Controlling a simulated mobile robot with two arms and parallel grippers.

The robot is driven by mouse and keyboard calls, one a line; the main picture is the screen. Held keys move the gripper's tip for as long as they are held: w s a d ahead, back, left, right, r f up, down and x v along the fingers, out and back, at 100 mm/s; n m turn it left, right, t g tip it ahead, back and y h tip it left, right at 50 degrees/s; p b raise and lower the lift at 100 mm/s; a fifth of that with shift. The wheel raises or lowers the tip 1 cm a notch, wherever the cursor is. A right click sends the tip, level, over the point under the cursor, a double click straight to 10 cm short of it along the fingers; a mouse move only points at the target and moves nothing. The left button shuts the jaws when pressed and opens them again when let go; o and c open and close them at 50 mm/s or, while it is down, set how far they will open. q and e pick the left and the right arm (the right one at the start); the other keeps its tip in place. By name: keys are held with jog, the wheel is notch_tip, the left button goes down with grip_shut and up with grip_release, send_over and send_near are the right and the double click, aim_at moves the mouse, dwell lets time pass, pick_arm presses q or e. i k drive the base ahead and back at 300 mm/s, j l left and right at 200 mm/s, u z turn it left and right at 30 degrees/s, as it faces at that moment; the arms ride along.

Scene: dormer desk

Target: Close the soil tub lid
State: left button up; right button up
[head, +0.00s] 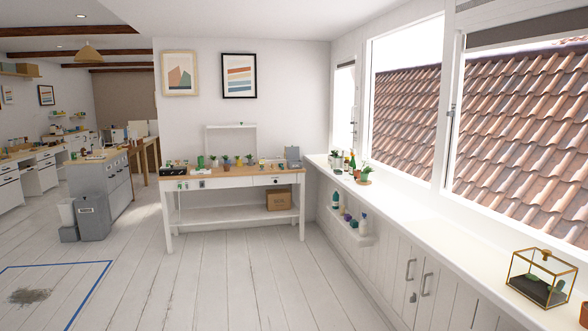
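No thing is clearly readable as the soil tub at this distance. A small grey-blue item (293,157) with an upright panel stands at the right end of the desk; it could be a tub with a raised lid, but it is too small to tell. A large grey bin (93,217) stands on the floor at the left, and I cannot tell whether it has a lid. Neither of my grippers is in view.
The wooden-topped desk (236,177) against the far wall bears several small potted plants. A white window ledge (437,219) runs along the right with a glass terrarium (541,278). White plank floor (230,285) lies clear before the desk.

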aim_at(292, 153)
jog(key=i+z, duration=0.15)
jog(key=i, duration=5.75)
